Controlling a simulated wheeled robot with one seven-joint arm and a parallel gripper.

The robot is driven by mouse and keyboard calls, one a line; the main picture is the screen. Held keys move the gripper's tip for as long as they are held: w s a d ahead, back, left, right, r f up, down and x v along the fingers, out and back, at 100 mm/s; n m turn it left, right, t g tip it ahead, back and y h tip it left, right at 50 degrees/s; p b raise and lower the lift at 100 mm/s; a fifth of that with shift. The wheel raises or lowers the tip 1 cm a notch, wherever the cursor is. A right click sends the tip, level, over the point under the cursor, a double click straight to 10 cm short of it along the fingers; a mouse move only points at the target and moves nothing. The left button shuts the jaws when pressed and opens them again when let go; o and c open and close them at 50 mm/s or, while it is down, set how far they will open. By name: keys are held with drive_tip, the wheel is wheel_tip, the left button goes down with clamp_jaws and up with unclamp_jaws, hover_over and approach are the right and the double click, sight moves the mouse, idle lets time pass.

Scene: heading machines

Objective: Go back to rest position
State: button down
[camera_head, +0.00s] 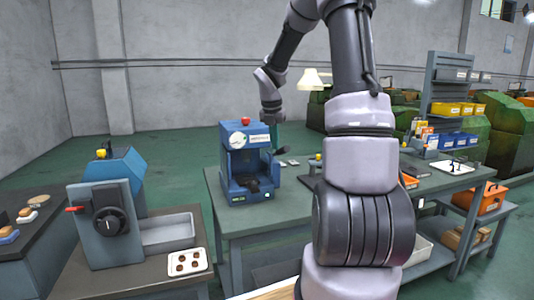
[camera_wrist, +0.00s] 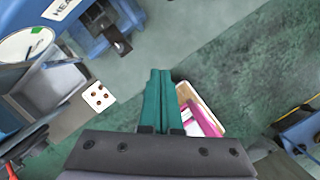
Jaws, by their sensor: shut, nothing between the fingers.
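My gripper (camera_wrist: 160,100) shows in the wrist view with its two green fingers pressed together and nothing between them. In the head view my arm reaches up and over, and the green fingers (camera_head: 276,138) hang just behind the right side of the blue machine (camera_head: 262,190) with a white gauge and red top. In the wrist view part of a blue machine (camera_wrist: 85,35) and its white dial (camera_wrist: 25,45) fill the upper left, apart from the fingers.
A grey-blue machine with a black knob (camera_head: 110,221) stands at left beside a white plate with brown pieces (camera_head: 188,262). The green worktable (camera_head: 280,215) carries the blue machine. Shelves with yellow and blue bins (camera_head: 458,109) stand at right. Green floor lies open behind.

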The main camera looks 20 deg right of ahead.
drive_tip(key=s+a+r+m+t+y, duration=0.1)
drive_tip(key=s+a+r+m, duration=0.4)
drive_tip(key=s+m, duration=0.4)
drive_tip(key=s+a+r+m+t+y, duration=0.1)
drive_tip(key=s+a+r+m, duration=0.3)
drive_tip(key=s+m, duration=0.5)
drive_tip(key=s+a+r+m+t+y, duration=0.2)
drive_tip(key=s+a+r+m, duration=0.3)
drive_tip(key=s+m, duration=0.4)
drive_tip(key=r+m+t, duration=0.1)
drive_tip(key=m, duration=0.3)
drive_tip(key=shift+s+a, duration=0.15)
drive_tip(key=shift+a, duration=0.2)
